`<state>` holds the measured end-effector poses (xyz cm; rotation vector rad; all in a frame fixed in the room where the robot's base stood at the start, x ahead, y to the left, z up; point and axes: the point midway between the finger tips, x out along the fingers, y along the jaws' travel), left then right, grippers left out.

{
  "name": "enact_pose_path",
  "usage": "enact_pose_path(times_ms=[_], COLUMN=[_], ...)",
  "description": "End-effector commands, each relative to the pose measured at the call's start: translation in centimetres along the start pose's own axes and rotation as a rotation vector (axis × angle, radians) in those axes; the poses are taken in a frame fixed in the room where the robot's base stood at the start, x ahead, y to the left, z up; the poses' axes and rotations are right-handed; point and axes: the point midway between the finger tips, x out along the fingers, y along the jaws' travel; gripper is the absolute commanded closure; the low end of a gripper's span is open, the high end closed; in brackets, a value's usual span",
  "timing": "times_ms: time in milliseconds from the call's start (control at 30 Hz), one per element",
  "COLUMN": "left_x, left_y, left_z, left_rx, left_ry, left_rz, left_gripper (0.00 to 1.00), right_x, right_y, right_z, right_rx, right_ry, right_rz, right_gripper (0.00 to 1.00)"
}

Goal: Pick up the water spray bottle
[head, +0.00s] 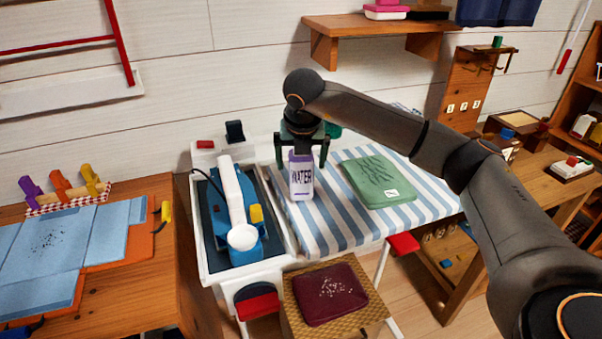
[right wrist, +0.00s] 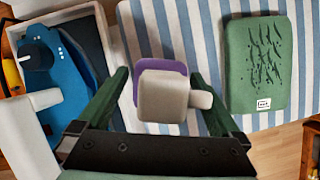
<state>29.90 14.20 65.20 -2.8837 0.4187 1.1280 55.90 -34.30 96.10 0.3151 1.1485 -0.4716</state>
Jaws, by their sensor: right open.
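The water spray bottle (head: 301,179) is white and purple with the label "WATER". It stands upright on the blue-and-white striped cloth of the ironing board. In the right wrist view its pale spray head (right wrist: 170,97) shows from above, between my fingers, with the nozzle toward the right. My right gripper (head: 302,160) points down over the bottle from above, with its green fingers open on either side of it. In the right wrist view there are gaps between the fingers and the spray head. My left gripper is not in view.
A folded green cloth (head: 377,181) lies right of the bottle. A blue and white iron (head: 236,215) lies in a tray to the left. A dark red folded cloth (head: 330,294) lies on a woven basket in front. A wooden shelf (head: 385,28) is on the wall above.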

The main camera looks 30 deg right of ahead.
Motion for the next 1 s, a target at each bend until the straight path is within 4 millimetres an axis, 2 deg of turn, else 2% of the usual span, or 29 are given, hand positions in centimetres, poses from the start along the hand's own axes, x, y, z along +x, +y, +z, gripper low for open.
enact_pose_path(times_ms=[200, 1000], left_x=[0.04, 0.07], left_y=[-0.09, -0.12], left_z=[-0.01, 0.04], left_rx=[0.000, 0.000], left_ry=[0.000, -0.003], left_rz=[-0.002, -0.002], left_gripper=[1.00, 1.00], right_x=[0.05, 0.00], right_y=[0.02, 0.02], right_z=[-0.01, -0.02], right_rx=[0.000, 0.000], right_ry=[0.000, 0.001], right_rz=[0.000, 0.000], right_gripper=[0.02, 0.92])
